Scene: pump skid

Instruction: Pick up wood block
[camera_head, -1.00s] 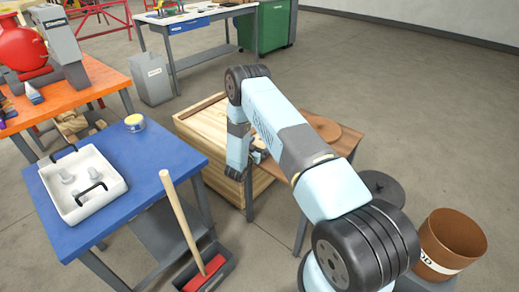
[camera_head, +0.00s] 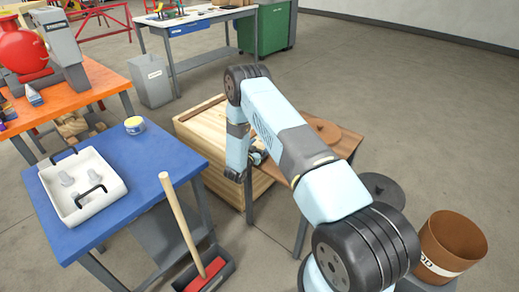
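I cannot make out a single wood block for certain. Several light wood pieces (camera_head: 72,128) lie in a pile under the orange table at the left. My arm reaches out and bends down between a wooden crate and a small brown table. My gripper (camera_head: 258,156) shows only as a small dark part beside the lower arm, at the left edge of the brown table. Its fingers are mostly hidden, so whether it is open, shut or holding anything cannot be seen.
The wooden crate (camera_head: 190,128) stands behind my arm. The small brown table (camera_head: 345,146) carries a round brown disc (camera_head: 322,128). A blue table (camera_head: 150,160) holds a white tray (camera_head: 112,197) and a small tin (camera_head: 135,125). A brown bucket (camera_head: 455,240) is at right.

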